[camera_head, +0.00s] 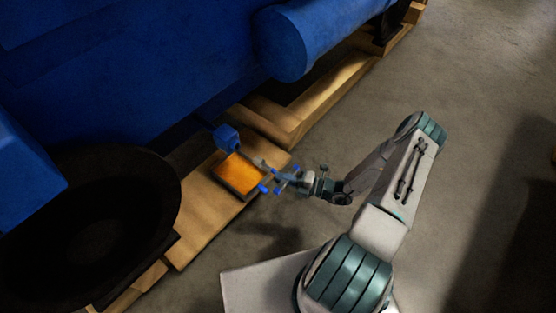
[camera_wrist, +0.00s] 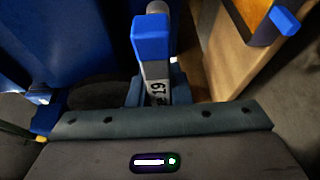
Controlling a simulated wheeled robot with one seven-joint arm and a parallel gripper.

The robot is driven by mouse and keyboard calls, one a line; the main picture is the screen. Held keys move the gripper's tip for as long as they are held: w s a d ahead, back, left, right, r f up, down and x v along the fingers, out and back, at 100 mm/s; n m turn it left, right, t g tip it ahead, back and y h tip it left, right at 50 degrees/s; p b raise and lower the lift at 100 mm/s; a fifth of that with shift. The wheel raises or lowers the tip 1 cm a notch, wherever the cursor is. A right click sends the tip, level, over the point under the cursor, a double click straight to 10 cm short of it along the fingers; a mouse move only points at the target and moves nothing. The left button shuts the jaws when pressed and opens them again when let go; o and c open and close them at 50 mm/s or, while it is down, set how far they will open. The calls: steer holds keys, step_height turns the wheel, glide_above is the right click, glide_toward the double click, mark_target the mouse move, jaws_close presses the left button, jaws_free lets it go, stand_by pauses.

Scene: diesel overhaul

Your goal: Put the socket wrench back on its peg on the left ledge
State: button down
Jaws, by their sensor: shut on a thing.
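My gripper (camera_head: 276,179) has blue-tipped fingers and hangs beside the orange-floored tray in the head view. It is shut on the socket wrench (camera_head: 260,163), a small grey piece that sticks out toward the engine. In the wrist view the grey wrench (camera_wrist: 156,72) bears the mark "19" and runs away from the palm, with a blue part across it. I cannot tell whether that blue part is a finger or part of the tool. The peg cannot be made out in either view.
The orange-floored tray (camera_head: 239,175) lies on the wooden ledge (camera_head: 202,227). A blue block (camera_head: 227,137) stands at the tray's far corner. The blue engine (camera_head: 110,70) rises behind, with a dark round part (camera_head: 85,225) at left. Open floor (camera_head: 480,130) lies to the right.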

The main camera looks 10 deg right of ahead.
steer(key=shift+w+r, duration=0.1)
steer(key=shift+r, duration=0.05)
steer(key=w+r+m+t+h+p, duration=0.2)
steer(key=r+p, duration=0.9)
steer(key=r, duration=1)
steer(key=w+a+r+m+t+h+p, duration=0.1)
steer(key=w+r+m+t+h+p, duration=0.2)
steer(key=r+p, duration=0.8)
step_height(320, 180, up, 10)
steer(key=shift+w+a+f+m+t+h+p, duration=0.1)
steer(key=shift+w+a+m+t+h+p, duration=0.25)
steer(key=shift+t+h, duration=0.35)
steer(key=shift+d, duration=0.1)
